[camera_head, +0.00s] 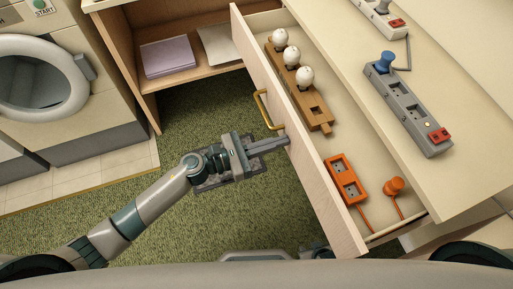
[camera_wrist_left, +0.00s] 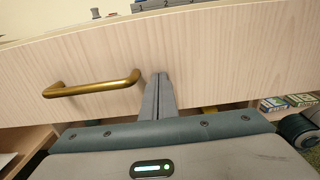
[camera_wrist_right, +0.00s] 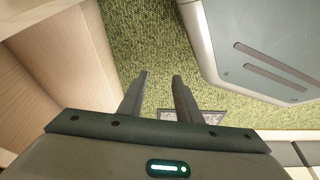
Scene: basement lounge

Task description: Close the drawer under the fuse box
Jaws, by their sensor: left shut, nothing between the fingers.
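The pale wooden drawer (camera_head: 296,137) is pulled out from under a cream countertop (camera_head: 440,90). Its front, with a brass handle (camera_head: 265,108), also fills the left wrist view (camera_wrist_left: 215,55). My left gripper (camera_head: 284,141) is shut and empty. Its fingertips (camera_wrist_left: 161,77) are at the outer face of the drawer front, beside the handle and not around it; I cannot tell if they press on it. My right gripper (camera_wrist_right: 161,76) is open and empty above the green carpet, beside a wooden panel. I cannot make out a fuse box.
The drawer holds a wooden block with white bulbs (camera_head: 299,80), an orange socket block (camera_head: 346,179) and an orange plug (camera_head: 394,186). A grey power strip (camera_head: 409,108) lies on the countertop. An open shelf (camera_head: 200,72) and a washing machine (camera_head: 40,80) stand left.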

